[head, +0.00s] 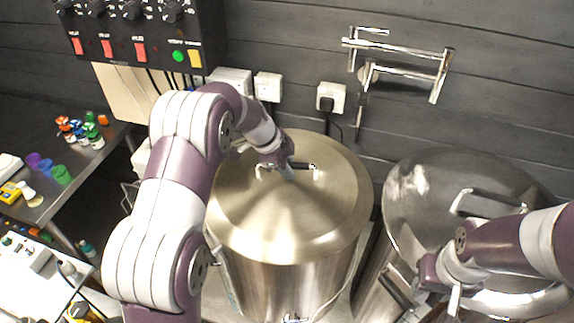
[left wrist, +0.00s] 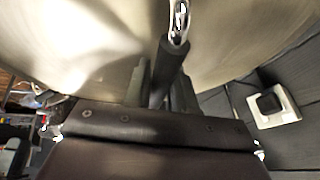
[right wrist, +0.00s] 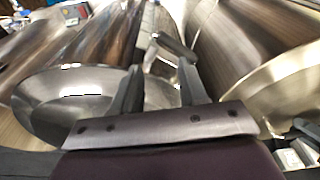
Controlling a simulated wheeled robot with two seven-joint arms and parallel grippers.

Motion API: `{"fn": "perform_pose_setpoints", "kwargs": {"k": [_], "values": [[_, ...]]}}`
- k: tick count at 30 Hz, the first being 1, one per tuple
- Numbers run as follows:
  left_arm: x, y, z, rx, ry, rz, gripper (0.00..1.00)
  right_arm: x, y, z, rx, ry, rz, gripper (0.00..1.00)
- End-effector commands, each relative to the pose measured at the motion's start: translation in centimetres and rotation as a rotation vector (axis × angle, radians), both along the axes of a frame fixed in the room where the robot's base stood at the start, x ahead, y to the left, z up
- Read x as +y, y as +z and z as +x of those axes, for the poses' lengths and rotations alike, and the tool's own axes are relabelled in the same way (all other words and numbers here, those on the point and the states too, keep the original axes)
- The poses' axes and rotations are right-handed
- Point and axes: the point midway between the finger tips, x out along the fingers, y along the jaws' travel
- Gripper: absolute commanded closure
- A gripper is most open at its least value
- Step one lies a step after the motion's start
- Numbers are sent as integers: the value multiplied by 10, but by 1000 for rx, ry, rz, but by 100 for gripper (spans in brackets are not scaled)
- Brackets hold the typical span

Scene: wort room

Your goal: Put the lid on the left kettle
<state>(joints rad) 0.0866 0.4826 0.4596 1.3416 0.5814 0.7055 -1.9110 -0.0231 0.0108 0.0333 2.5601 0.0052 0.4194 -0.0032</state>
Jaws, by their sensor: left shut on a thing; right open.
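The brushed steel left kettle (head: 290,285) stands in the middle of the head view. Its round lid (head: 270,215) covers its top; I cannot tell whether the rim touches all around. My left gripper (head: 284,166) is shut on the lid's black bar handle (head: 303,166). In the left wrist view the handle (left wrist: 166,68) lies between the fingers, with the lid (left wrist: 225,45) beyond. My right gripper (right wrist: 158,88) is open and empty, low at the front of the right kettle (head: 415,185). A black-and-chrome handle (right wrist: 170,52) shows beyond its fingertips.
A control box (head: 140,45) hangs on the wall at the back left. Chrome wall pipework (head: 400,70) and a socket (head: 330,97) are behind the kettles. A steel table (head: 75,165) with small colored bottles (head: 80,130) stands at the left. The gap between the kettles is narrow.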

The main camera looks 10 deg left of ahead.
Motion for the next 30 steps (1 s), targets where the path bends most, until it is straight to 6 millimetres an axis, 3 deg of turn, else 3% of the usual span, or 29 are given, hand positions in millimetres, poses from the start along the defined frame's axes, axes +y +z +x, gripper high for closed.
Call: {"fn": "perform_pose_setpoints", "kwargs": {"k": [2,3,6,17,25,27,30], "values": [[0,2,0,-3,-1,1,100,0,1,0,0,0,0,57],[0,2,0,-3,-1,1,72,0,1,0,0,0,0,57],[0,1,0,-2,-1,1,45,0,1,0,0,0,0,57],[4,6,-2,0,-2,1,45,0,-6,0,0,0,0,57],[27,67,-20,-5,0,3,45,0,-36,0,0,0,0,57],[33,92,-24,-1,1,2,45,0,-20,0,1,0,0,57],[38,112,-29,0,-1,1,45,0,-5,0,-1,0,0,57]]}}
